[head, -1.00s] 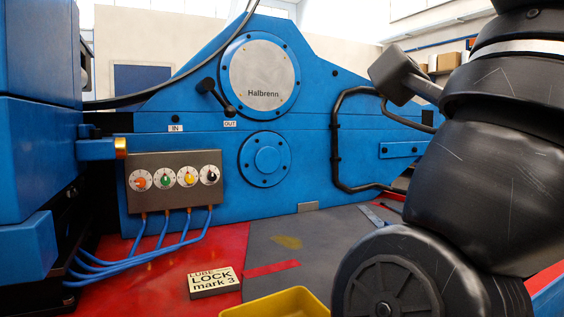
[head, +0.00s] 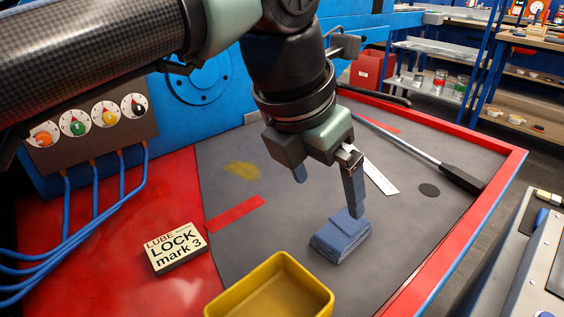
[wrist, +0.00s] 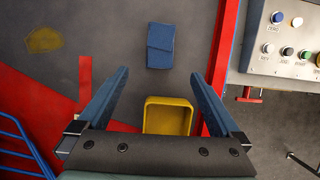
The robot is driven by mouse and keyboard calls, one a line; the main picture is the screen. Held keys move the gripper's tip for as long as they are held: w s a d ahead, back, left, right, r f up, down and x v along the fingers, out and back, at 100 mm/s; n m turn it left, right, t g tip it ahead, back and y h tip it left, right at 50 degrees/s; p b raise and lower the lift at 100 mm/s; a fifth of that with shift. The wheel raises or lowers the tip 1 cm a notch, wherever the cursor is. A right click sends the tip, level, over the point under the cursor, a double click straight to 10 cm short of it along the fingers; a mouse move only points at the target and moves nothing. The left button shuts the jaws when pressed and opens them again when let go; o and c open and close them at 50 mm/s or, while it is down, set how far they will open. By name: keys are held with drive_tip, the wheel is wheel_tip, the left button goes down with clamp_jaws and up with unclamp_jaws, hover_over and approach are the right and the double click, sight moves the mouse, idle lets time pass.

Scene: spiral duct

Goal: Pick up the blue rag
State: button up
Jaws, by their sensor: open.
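The blue rag (head: 340,237) lies folded on the grey mat in the head view, behind and right of the yellow bin. It also shows in the wrist view (wrist: 160,46), top middle, beyond my fingertips. My gripper (head: 328,192) is open and empty, its two blue fingers pointing down. In the head view its right finger overlaps the rag's back edge, but I cannot tell the exact height; no contact is clear. In the wrist view the spread fingers (wrist: 160,76) stand either side of the yellow bin, with the rag ahead of the gap between them.
A yellow bin (head: 318,300) stands in front of the rag. A "LUBE LOCK mark 3" box (head: 174,249) lies at left. A metal strip (head: 380,178) and a black-handled tool (head: 462,179) lie behind. A red rim (head: 480,205) edges the mat at right, with a control panel (wrist: 292,42) beyond.

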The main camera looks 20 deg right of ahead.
drive_tip(key=b, duration=0.2)
hover_over(335, 233)
drive_tip(key=a, duration=0.2)
drive_tip(key=f, duration=0.7)
drive_tip(key=shift+s+d, duration=0.2)
drive_tip(key=shift+s, duration=0.2)
drive_tip(key=b+x, duration=0.1)
drive_tip(key=x, duration=0.1)
drive_tip(key=b+x, duration=0.1)
drive_tip(key=x, duration=0.2)
drive_tip(key=shift+a+f, duration=0.2)
drive_tip(key=shift+r, duration=0.1)
drive_tip(key=c, duration=1.3)
